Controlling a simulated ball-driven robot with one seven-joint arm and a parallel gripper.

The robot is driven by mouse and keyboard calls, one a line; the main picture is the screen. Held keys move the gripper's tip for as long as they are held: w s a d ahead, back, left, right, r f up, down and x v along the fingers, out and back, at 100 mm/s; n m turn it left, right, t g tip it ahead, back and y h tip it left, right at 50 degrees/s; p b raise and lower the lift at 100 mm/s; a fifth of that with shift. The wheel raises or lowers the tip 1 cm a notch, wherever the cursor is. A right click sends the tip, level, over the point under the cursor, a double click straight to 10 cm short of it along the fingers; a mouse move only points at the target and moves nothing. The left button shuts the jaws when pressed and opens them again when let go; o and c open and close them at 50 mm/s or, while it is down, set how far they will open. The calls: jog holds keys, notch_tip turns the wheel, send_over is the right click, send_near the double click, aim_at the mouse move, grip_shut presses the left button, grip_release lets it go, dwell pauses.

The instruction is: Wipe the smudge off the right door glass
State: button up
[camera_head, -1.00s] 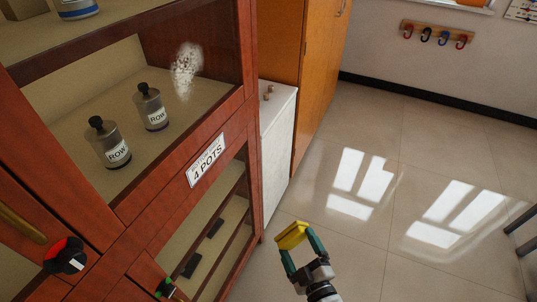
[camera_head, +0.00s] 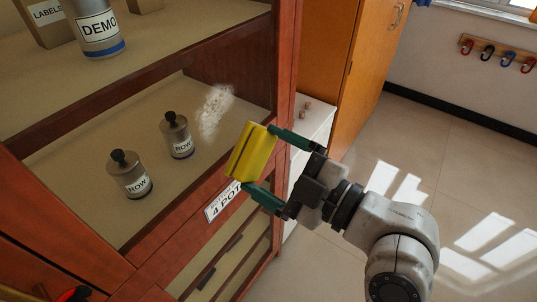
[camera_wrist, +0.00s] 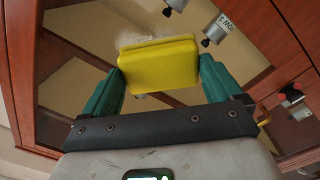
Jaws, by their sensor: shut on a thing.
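A whitish smudge (camera_head: 215,108) is on the upper glass of the red-brown cabinet's right door (camera_head: 287,60). My gripper (camera_head: 259,161) is shut on a yellow sponge (camera_head: 250,153), one green finger at each end. In the head view the sponge is just below and right of the smudge, in front of the door; I cannot tell whether it touches the glass. In the wrist view the sponge (camera_wrist: 158,66) sits between the fingers, and the smudge (camera_wrist: 136,40) shows partly behind its far edge.
Behind the glass stand two grey ROW pots (camera_head: 177,136) and, on the shelf above, a DEMO pot (camera_head: 98,28). A "4 POTS" label (camera_head: 222,202) is on the door's middle rail. A white cabinet (camera_head: 312,118) and an orange cupboard (camera_head: 362,70) stand to the right. The floor at right is clear.

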aim_at(245, 152)
jog(key=shift+s+a+r+g, duration=0.3)
jog(key=shift+s+a+r, duration=0.1)
jog(key=shift+r, duration=0.2)
jog(key=shift+p+x, duration=0.55)
jog(key=shift+x, duration=0.9)
jog(key=shift+p+x, duration=0.3)
jog(key=shift+x, duration=1.05)
jog(key=shift+x, duration=0.9)
jog(key=shift+w+d+b, duration=1.2)
jog(key=shift+w+b, duration=0.05)
jog(key=shift+w, duration=0.2)
jog(key=shift+w+d+b, duration=0.6)
jog(key=shift+w+d, duration=0.1)
jog(key=shift+w, duration=0.25)
jog(key=shift+w+d+b, duration=0.6)
jog(key=shift+w+d, duration=0.1)
jog(key=shift+w, duration=0.25)
jog(key=shift+b, duration=0.35)
